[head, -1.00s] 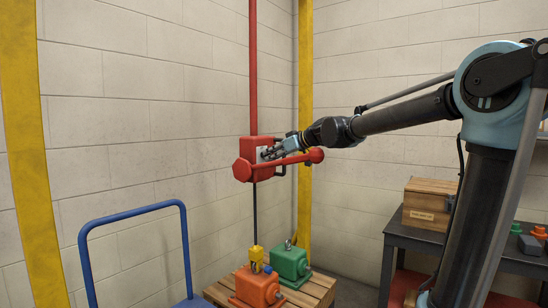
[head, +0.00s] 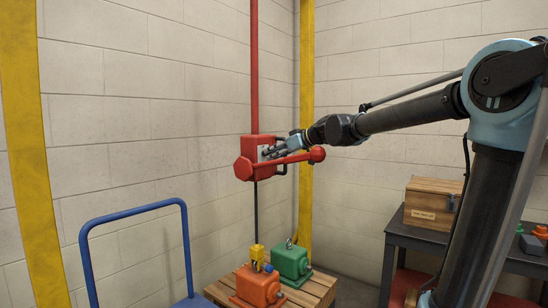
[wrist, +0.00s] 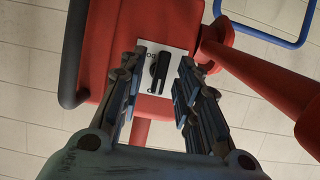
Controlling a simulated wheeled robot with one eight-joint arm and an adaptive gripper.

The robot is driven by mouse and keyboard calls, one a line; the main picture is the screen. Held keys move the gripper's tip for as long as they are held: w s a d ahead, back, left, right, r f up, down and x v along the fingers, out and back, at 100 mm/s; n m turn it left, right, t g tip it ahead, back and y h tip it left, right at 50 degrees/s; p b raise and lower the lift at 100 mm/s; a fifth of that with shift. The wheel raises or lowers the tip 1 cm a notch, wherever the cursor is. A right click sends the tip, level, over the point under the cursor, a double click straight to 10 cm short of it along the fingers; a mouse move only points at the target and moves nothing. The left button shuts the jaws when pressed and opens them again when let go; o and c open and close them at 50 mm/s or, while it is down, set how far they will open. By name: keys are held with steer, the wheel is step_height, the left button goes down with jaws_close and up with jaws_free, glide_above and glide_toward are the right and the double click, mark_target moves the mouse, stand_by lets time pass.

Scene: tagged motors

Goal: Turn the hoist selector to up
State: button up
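The red hoist (head: 262,143) hangs from a red pole against the wall, with a red lever across its front. On its face, the wrist view shows a white plate (wrist: 150,107) carrying the black selector knob (wrist: 159,72). The knob's bar lies nearly upright in that picture; the plate's lettering is only partly visible, so I cannot tell its setting. My gripper (wrist: 163,56) is open, its two fingers apart on either side of the knob. I see no clear contact. In the head view my gripper (head: 274,151) is close in front of the hoist's face.
The red lever (wrist: 255,78) runs close along the right of my fingers. A black handle (wrist: 72,65) curves at the left. Below the hoist, an orange motor (head: 257,285) and a green motor (head: 290,262) sit on a wooden pallet (head: 318,285). A blue cart handle (head: 130,213) stands left.

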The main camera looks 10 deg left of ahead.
steer(key=v, duration=1)
steer(key=shift+d, duration=0.35)
steer(key=shift+s, duration=0.1)
steer(key=s+d+f+m+g+h, duration=0.1)
steer(key=s+d+f+m+h, duration=0.3)
steer(key=s+d+f, duration=0.5)
steer(key=s+d+f+m+g+h, duration=0.1)
steer(key=s+d+f+m+h, duration=0.3)
steer(key=s+d+f, duration=0.5)
steer(key=s+d+f+m+g+h, duration=0.1)
steer(key=s+d+f+m+h, duration=0.3)
steer(key=s+d+f, duration=0.5)
steer(key=d+f+m, duration=0.1)
steer(key=d+f, duration=0.8)
steer(key=f, duration=0.5)
steer(key=shift+a, duration=0.1)
steer(key=shift+w+f, duration=0.2)
steer(key=shift+w, duration=0.25)
